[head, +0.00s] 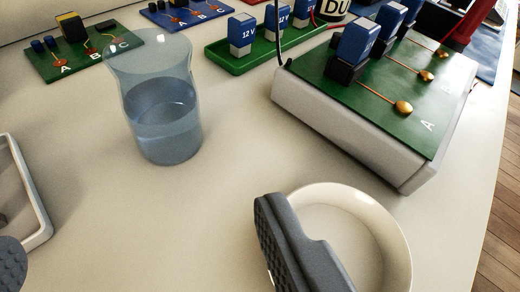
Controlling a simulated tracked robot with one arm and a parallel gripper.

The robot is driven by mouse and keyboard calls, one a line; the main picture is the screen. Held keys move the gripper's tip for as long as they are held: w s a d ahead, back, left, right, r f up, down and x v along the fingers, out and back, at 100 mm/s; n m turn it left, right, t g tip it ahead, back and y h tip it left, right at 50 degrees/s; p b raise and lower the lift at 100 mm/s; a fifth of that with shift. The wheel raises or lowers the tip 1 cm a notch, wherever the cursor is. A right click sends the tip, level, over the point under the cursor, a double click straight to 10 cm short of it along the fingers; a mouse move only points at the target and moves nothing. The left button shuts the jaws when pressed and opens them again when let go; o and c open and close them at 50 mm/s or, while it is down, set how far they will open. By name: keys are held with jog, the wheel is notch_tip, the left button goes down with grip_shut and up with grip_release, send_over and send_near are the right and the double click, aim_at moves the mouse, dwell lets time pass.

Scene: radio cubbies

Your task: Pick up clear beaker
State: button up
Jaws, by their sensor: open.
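The clear beaker (164,140) stands upright on the pale tabletop, left of centre in the head view. It looks bluish and see-through, with a wide rim and what looks like liquid in its lower half. My gripper (140,248) is open and empty at the bottom of the view. One dark ridged finger is near the bottom middle, and only a bit of the other shows at the lower left edge. The beaker is beyond the fingers, apart from them, and roughly in line with the gap between them.
A cream round dish (397,245) lies partly behind my right finger. A pale tray (40,215) is at the left edge. A white box with a green board (335,120) stands at the right. A green tray (228,62) with 12 V blocks and circuit boards (45,72) sit behind the beaker.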

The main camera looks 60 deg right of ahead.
aim_at(161, 126)
jog(key=b+x, duration=0.1)
jog(key=x, duration=0.7)
jog(key=shift+f, duration=0.15)
jog(key=shift+b+x, duration=0.85)
jog(key=shift+x, duration=1.9)
jog(key=shift+w+r, duration=0.1)
jog(key=shift+r, duration=0.15)
jog(key=c, duration=1.1)
